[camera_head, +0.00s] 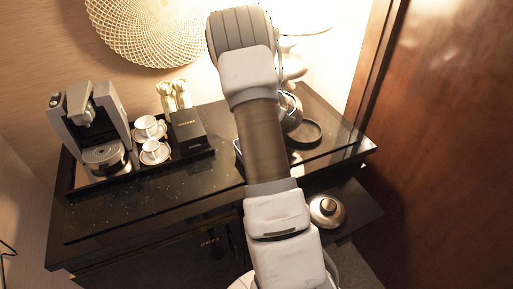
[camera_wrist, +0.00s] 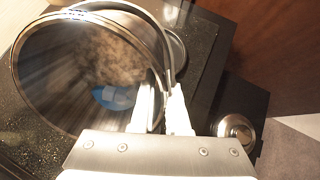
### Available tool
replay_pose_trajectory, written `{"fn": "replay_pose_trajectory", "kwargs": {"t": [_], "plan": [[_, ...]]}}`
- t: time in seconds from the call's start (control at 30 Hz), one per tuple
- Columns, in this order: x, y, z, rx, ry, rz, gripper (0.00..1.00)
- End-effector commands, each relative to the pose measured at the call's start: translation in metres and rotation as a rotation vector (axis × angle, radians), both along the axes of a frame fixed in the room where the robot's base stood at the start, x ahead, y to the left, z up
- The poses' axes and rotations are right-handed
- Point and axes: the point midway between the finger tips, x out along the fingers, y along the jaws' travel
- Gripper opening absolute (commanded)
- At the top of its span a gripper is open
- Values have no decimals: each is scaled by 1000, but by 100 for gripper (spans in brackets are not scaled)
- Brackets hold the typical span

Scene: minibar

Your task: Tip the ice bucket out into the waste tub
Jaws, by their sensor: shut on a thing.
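The ice bucket (camera_wrist: 60,65) fills the left of the wrist view, a shiny steel vessel with its mouth toward the camera. A curved metal handle rises over its far side. A small blue patch shows deep inside; I cannot tell what it is. My gripper (camera_wrist: 160,108) is shut on the bucket at its near right rim, one white finger inside and one outside. In the head view, part of the bucket (camera_head: 291,113) shows behind my arm, which hides my gripper. I cannot make out the waste tub in either view.
A round dark tray (camera_head: 306,132) sits on the black counter (camera_head: 130,212) at right. A silver domed lid (camera_head: 326,210) lies on a lower dark surface in front. A coffee machine (camera_head: 95,125) and white cups (camera_head: 150,128) stand at left. A brown wooden panel (camera_head: 440,130) bounds the right.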

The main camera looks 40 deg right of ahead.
Motion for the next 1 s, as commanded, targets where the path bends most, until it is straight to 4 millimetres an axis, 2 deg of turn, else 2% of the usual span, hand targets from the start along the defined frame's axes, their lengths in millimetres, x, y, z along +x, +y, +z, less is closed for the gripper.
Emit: {"fn": "replay_pose_trajectory", "kwargs": {"t": [1.0], "plan": [[0, 4, -4, -140, -25, -1, 0]]}}
